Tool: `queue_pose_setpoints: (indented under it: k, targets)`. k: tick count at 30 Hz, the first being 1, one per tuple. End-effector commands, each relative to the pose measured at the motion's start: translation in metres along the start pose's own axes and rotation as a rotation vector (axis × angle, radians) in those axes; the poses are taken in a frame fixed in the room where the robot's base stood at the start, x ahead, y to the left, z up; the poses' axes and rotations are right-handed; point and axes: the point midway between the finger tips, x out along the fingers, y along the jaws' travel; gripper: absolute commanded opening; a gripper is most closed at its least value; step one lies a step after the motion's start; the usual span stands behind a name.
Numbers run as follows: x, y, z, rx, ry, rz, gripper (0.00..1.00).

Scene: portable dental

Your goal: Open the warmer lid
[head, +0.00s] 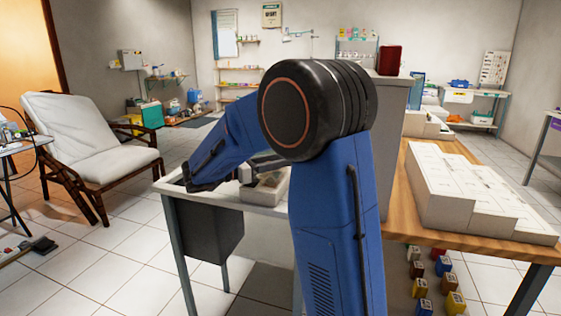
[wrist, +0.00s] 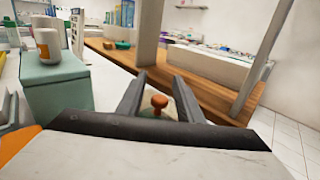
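An orange-brown knob (wrist: 159,101) shows in the wrist view, with a small greenish patch under it that may be the lid. My gripper (wrist: 159,88) is open, with one dark finger on each side of the knob and a visible gap to both. In the head view a small pale box (head: 268,190), which looks like the warmer, sits on the white table. My gripper (head: 247,173) is at its left top edge, partly hidden by my blue arm. The lid's state cannot be made out.
A wooden counter (head: 400,205) with white stepped boxes (head: 470,190) stands to the right. A grey column-like cabinet (head: 394,130) rises behind my arm. A reclining chair (head: 85,145) stands at the left.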

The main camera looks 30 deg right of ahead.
Motion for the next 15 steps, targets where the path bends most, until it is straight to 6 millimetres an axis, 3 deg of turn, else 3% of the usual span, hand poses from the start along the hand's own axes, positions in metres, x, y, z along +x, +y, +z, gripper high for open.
queue_pose_setpoints:
  k: [12,15]
  targets:
    - [0.0071,0.0,0.0,0.0,0.0,0.001,0.33]
    - [0.0071,0.0,0.0001,0.0,0.0,0.001,0.09]
